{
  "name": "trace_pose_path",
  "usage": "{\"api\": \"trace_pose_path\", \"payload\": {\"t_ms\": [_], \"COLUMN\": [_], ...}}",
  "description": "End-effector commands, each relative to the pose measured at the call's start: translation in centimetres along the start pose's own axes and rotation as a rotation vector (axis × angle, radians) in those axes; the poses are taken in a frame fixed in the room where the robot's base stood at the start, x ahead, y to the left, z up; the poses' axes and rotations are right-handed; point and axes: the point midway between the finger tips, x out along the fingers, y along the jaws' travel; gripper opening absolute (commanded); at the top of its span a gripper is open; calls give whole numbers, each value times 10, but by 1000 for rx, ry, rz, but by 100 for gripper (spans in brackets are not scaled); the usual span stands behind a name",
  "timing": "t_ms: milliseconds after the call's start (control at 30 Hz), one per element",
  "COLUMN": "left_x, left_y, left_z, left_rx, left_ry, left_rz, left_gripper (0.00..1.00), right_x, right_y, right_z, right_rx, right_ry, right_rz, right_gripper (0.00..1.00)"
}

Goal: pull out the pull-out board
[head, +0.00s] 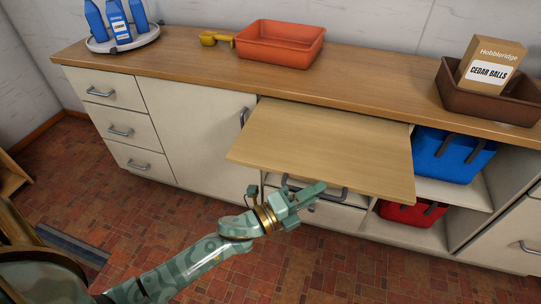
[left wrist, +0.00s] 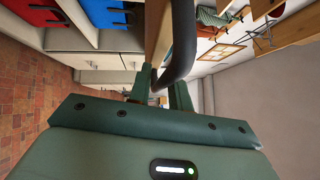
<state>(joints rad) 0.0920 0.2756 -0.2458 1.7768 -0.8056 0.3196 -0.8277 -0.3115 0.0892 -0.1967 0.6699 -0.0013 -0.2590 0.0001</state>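The pull-out board (head: 320,145) is a flat wooden panel that stands well out from under the counter, level, over the drawers below it. A dark curved handle (left wrist: 183,45) shows close up in the left wrist view, beside the board's wooden edge (left wrist: 156,30). My left gripper (head: 308,194) is at the board's front edge, slightly below it. Its two fingers (left wrist: 160,92) lie on either side of the handle bar and appear closed on it; the exact contact is partly hidden. My right gripper is in neither view.
The wooden counter (head: 190,72) carries an orange tray (head: 280,44), a yellow scoop (head: 215,38), blue bottles (head: 118,22) and a brown bin with a box (head: 490,65). A blue container (head: 452,157) and a red one (head: 408,212) sit in open shelves to the right. Tiled floor lies clear in front.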

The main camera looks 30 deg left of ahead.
Motion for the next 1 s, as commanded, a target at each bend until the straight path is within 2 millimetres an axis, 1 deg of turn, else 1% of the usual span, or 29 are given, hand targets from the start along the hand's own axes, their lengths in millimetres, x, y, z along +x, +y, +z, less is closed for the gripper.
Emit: {"api": "trace_pose_path", "payload": {"t_ms": [67,167,400,500,600,700,800,1000], "left_x": [-10,-30,-97,-121,-140,-152,-158,-160], "left_y": [0,-1,-1,-1,0,0,0,1], "left_z": [0,0,0,0,0,0,0,0], "left_rx": [-2,-2,-1,-1,-2,-2,0,0], "left_ry": [0,-1,-1,-1,-1,-1,-1,-1], "left_rz": [2,4,5,4,4,3,2,2], "left_gripper": [20,20,20,20,20,20,20,20], "right_x": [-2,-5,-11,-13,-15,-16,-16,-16], "right_y": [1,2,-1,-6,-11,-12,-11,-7], "right_z": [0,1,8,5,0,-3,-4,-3], "right_rx": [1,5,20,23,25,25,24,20], "right_ry": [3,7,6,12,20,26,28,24], "right_rz": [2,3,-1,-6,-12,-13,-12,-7], "right_gripper": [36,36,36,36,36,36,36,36]}}
